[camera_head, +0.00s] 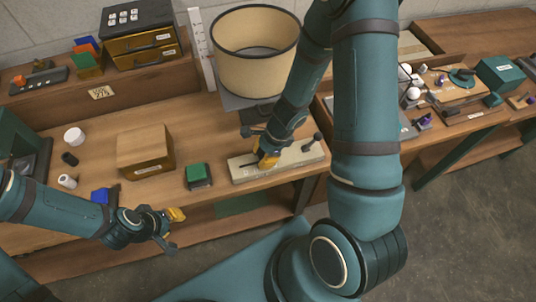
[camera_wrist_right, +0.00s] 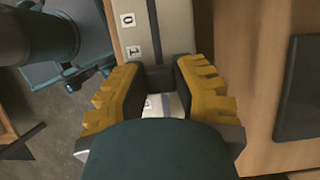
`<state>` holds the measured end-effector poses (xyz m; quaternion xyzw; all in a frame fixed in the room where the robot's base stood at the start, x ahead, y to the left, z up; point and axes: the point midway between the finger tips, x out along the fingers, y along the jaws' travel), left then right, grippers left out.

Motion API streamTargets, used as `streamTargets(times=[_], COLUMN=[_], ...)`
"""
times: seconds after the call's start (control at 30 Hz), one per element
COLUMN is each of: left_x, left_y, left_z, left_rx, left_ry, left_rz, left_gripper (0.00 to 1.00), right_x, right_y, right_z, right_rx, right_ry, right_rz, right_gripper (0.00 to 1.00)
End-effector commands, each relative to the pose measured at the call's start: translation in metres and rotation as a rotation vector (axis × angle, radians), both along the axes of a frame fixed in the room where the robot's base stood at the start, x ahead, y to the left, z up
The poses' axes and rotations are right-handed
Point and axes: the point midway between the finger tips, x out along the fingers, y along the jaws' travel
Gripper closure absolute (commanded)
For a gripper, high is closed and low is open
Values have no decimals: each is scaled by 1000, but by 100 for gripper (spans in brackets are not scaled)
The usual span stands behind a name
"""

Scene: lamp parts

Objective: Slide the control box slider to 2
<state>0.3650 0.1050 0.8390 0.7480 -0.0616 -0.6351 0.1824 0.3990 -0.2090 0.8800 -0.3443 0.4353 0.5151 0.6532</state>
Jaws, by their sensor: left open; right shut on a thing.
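The control box (camera_head: 299,162) is a long, flat, beige box near the front edge of the bench. My right gripper (camera_head: 264,158) is down on its left part. In the right wrist view the box (camera_wrist_right: 165,20) runs up from between the fingers, with labels 0 (camera_wrist_right: 128,20) and 1 (camera_wrist_right: 133,51) beyond them. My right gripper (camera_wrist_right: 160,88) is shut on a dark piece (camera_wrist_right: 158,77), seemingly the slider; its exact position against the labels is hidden. My left gripper (camera_head: 172,226) is open and empty, in front of the bench edge.
A green-topped block (camera_head: 198,175) and a wooden box (camera_head: 145,150) stand left of the control box. A large beige lampshade (camera_head: 254,68) stands behind it. A dark knob (camera_head: 317,137) rises at the box's right end. Small white and dark parts lie at the left.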

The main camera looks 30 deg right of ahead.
Motion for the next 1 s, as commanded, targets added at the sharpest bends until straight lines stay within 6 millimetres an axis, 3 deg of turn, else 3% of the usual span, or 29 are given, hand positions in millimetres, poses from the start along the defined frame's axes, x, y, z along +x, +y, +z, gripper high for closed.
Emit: streamTargets(times=[0.1,0.13,0.2,0.67,1.0], left_x=[0,0,0,0,0], left_y=[0,0,0,0,0], left_z=[0,0,0,1,1], left_rx=[0,0,0,-1,-1], left_ry=[-1,-1,-1,-1,-1], left_rz=[-1,-1,-1,-1,-1], left_gripper=[66,66,66,66,66], right_x=[-1,-1,-1,0,-5], right_y=[-1,-1,-1,-5,-25], right_z=[-1,-1,-1,8,62], right_rx=[-3,-3,-3,-4,-3], right_ry=[4,4,4,-2,-4], right_rz=[-2,-2,-2,1,1], right_gripper=[100,63,40,40,40])
